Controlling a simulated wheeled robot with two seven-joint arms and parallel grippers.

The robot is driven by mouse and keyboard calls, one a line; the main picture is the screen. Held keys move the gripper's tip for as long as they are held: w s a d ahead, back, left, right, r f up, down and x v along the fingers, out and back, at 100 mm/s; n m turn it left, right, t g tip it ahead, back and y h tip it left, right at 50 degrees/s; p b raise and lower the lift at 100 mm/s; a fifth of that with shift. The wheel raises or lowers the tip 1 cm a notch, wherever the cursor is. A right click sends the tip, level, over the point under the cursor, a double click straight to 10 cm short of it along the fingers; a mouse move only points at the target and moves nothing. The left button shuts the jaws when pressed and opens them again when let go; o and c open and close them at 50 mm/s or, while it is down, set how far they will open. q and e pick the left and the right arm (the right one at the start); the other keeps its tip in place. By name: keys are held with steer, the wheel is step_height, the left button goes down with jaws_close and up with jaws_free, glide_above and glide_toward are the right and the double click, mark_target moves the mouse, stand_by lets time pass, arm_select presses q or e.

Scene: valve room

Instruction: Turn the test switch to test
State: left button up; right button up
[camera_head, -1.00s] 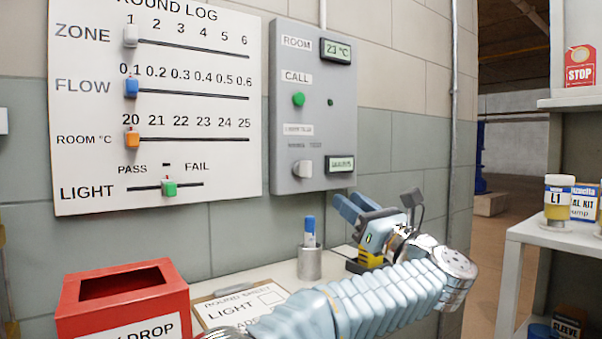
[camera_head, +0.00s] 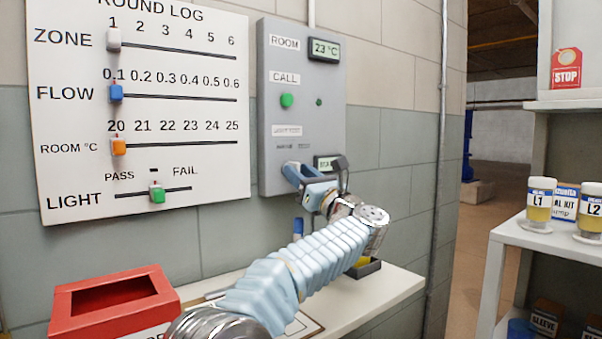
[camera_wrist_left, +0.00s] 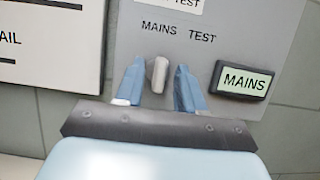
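The test switch (camera_wrist_left: 158,74) is a light grey lever knob on the grey wall panel (camera_head: 265,105), below the printed words MAINS and TEST. In the left wrist view its top leans slightly toward MAINS. The small display (camera_wrist_left: 241,81) beside it reads MAINS. My left gripper (camera_wrist_left: 158,88) is open, with one blue finger on each side of the knob. A gap shows on the right; the left finger is close to the knob, and I cannot tell if it touches. In the head view my left gripper (camera_head: 295,175) covers the switch. My right gripper is not in view.
The panel also carries a green call button (camera_head: 286,100) and a room display (camera_head: 324,48). The log board (camera_head: 140,110) hangs to its left. Below are a shelf (camera_head: 395,290) and a red box (camera_head: 115,300). A rack with jars (camera_head: 540,205) stands at right.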

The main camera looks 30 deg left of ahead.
arm_select(q)
jaws_close()
